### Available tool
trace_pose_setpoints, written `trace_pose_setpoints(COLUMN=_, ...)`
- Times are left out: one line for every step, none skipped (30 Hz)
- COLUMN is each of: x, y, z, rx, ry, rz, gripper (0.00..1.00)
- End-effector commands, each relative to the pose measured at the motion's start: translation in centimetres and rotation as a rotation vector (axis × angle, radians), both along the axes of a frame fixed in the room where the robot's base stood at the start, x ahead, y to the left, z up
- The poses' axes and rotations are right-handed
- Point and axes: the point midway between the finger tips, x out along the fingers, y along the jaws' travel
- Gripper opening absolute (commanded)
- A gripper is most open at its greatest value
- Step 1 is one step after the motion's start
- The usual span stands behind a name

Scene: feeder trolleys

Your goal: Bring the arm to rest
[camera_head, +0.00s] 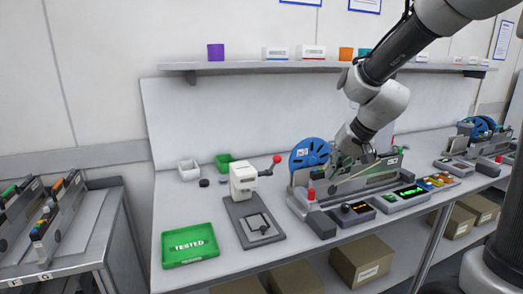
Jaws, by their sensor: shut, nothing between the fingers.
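My arm (382,101) reaches in from the upper right and bends down over the workbench. My gripper (337,172) is at its low end, dark and small against the machine with the blue reel (310,153). It is shut and I see nothing held in it. It is just above or in front of the machine; I cannot tell whether it touches it.
The bench holds a green TESTED tray (190,245), a lever press (247,197) with a red knob, small bins (188,170) and display boxes (403,197). A shelf (300,66) runs behind the arm. A trolley (70,235) stands left. Cardboard boxes (362,261) sit below.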

Motion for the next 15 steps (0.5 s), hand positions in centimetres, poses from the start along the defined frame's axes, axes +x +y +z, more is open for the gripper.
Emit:
trace_pose_setpoints(x=-2.9, y=-1.2, z=0.5, rx=-0.038, ry=0.031, rz=0.039, gripper=0.0)
trace_pose_setpoints(x=-4.7, y=-2.0, z=0.8, rx=-0.061, ry=0.052, rz=0.062, gripper=0.0)
trace_pose_setpoints(x=-7.1, y=-3.1, z=1.2, rx=-0.097, ry=0.076, rz=0.087, gripper=0.0)
trace_pose_setpoints(x=-8.8, y=-4.0, z=1.5, rx=-0.124, ry=0.093, rz=0.105, gripper=0.0)
trace_pose_setpoints(x=-10.6, y=-5.0, z=1.8, rx=-0.152, ry=0.106, rz=0.12, gripper=0.0)
trace_pose_setpoints(x=-12.9, y=-6.2, z=2.2, rx=-0.189, ry=0.122, rz=0.137, gripper=0.0)
trace_pose_setpoints(x=-14.6, y=-7.2, z=2.5, rx=-0.217, ry=0.129, rz=0.145, gripper=0.0)
trace_pose_setpoints(x=-16.2, y=-8.1, z=2.8, rx=-0.245, ry=0.134, rz=0.152, gripper=0.0)
trace_pose_setpoints(x=-18.1, y=-9.2, z=3.2, rx=-0.278, ry=0.135, rz=0.156, gripper=0.0)
trace_pose_setpoints(x=-19.4, y=-10.0, z=3.5, rx=-0.302, ry=0.13, rz=0.156, gripper=0.0)
trace_pose_setpoints(x=-20.5, y=-10.7, z=3.8, rx=-0.322, ry=0.124, rz=0.155, gripper=0.0)
trace_pose_setpoints(x=-21.7, y=-11.4, z=4.1, rx=-0.345, ry=0.108, rz=0.152, gripper=0.0)
trace_pose_setpoints(x=-22.3, y=-11.8, z=4.3, rx=-0.357, ry=0.093, rz=0.147, gripper=0.0)
trace_pose_setpoints(x=-22.9, y=-12.1, z=4.6, rx=-0.367, ry=0.075, rz=0.141, gripper=0.0)
trace_pose_setpoints(x=-23.3, y=-12.4, z=4.9, rx=-0.372, ry=0.05, rz=0.13, gripper=0.0)
